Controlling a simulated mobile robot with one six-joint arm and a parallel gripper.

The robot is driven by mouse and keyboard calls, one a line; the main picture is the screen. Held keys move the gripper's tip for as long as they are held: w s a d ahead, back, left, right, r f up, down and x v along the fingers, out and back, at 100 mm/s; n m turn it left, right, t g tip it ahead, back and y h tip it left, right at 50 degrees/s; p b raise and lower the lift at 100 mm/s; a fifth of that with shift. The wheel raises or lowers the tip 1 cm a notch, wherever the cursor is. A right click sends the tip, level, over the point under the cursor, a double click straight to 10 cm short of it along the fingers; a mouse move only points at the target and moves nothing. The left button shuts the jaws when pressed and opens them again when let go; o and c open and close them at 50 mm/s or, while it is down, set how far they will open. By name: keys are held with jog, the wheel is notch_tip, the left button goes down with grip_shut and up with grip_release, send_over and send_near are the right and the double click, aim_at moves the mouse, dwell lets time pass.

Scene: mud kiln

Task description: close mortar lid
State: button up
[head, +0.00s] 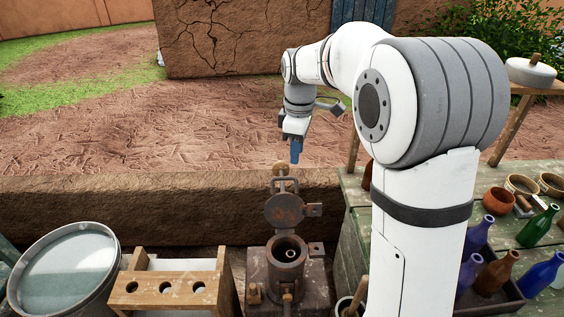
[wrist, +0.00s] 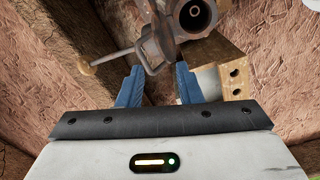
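The mortar (head: 288,268) is a dark, rusty metal cylinder on a block-like base, its round mouth open. Its round lid (head: 284,210) stands raised behind the mouth, with a bar handle and a wooden knob (head: 280,169) above it. My gripper (head: 295,152) hangs above and just behind the raised lid, blue fingers pointing down. In the wrist view the two blue fingers (wrist: 158,82) are apart with nothing held between them. The mortar mouth (wrist: 195,14) shows at the top there. The lid (wrist: 155,48) is seen nearly edge-on beyond the fingertips, with its knob (wrist: 86,68) to the left.
A wooden rack (head: 180,285) with round holes and a large round basin (head: 65,270) stand left of the mortar. A green-grey table (head: 350,190) with bottles and bowls is at the right. A low mud wall (head: 130,210) runs behind the mortar.

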jog(key=shift+w+a+f+n+g+p, duration=0.2)
jog(key=shift+w+a+f+n, duration=0.45)
jog(key=shift+f, duration=1.25)
jog(key=shift+w+a+f+n+g+p, duration=0.1)
jog(key=shift+w+a+f+n+p, duration=0.25)
jog(key=shift+w+f, duration=1.1)
jog(key=shift+w+a+f+n+g+p, duration=0.15)
jog(key=shift+a+f+n, duration=0.5)
jog(key=shift+f, duration=1.75)
jog(key=shift+d, duration=0.1)
jog(key=shift+w, duration=0.1)
grip_shut()
